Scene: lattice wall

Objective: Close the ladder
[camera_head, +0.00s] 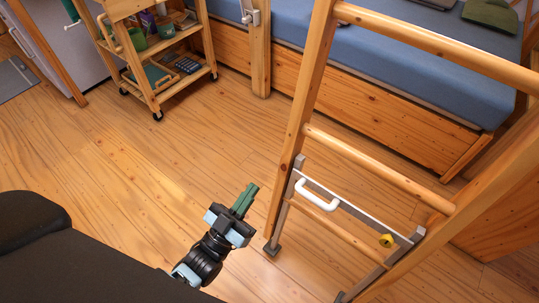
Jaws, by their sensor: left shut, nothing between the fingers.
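The wooden ladder (375,158) stands at the right, with round rungs between two tilted side rails. A grey metal frame is fixed on its lower part, with a white handle (316,195) and a small yellow knob (386,240). My left gripper (247,196) is low at the centre, to the left of the ladder's left rail. Its green fingers are shut, hold nothing and are apart from the ladder and the handle. My right gripper is not in view. The top of the ladder lies outside the picture.
A wooden trolley (157,97) on casters, with pots on its shelves, stands at the upper left. A bed with a blue mattress (390,55) and wooden side lies behind the ladder. A wooden post (260,60) stands beside it. The wooden floor (110,150) at left is clear.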

